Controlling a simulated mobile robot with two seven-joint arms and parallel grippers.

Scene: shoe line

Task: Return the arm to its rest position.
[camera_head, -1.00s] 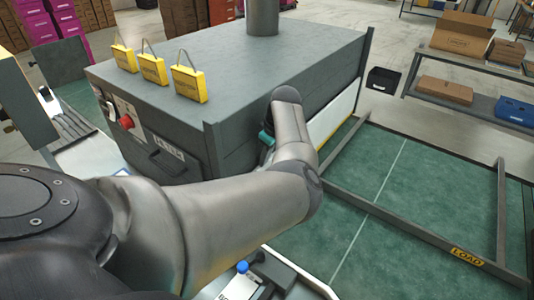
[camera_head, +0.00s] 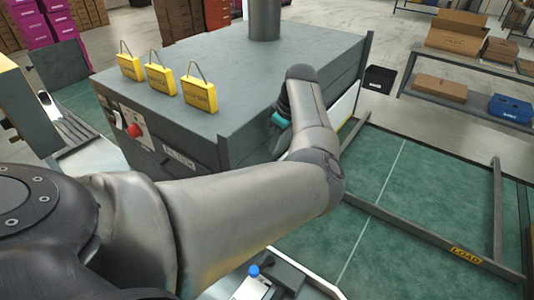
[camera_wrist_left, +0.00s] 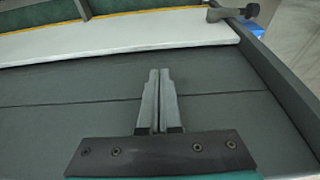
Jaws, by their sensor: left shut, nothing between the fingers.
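My left arm (camera_head: 250,205) reaches in from the left in the head view and bends upward beside the right side of a large grey machine (camera_head: 210,75). In that view my left gripper (camera_head: 281,119) is mostly hidden behind the wrist, and only a small teal part shows. In the left wrist view the two grey fingers of my left gripper (camera_wrist_left: 160,75) are together with nothing between them. Behind them is a dark grey surface with a seam, and whether they touch it cannot be told. My right gripper is not in view.
Several yellow signs (camera_head: 161,78) stand on the machine, near a red button (camera_head: 135,130). A green floor area (camera_head: 430,190) marked LOAD has a low grey frame (camera_head: 420,238). A shelf (camera_head: 470,65) with boxes stands back right.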

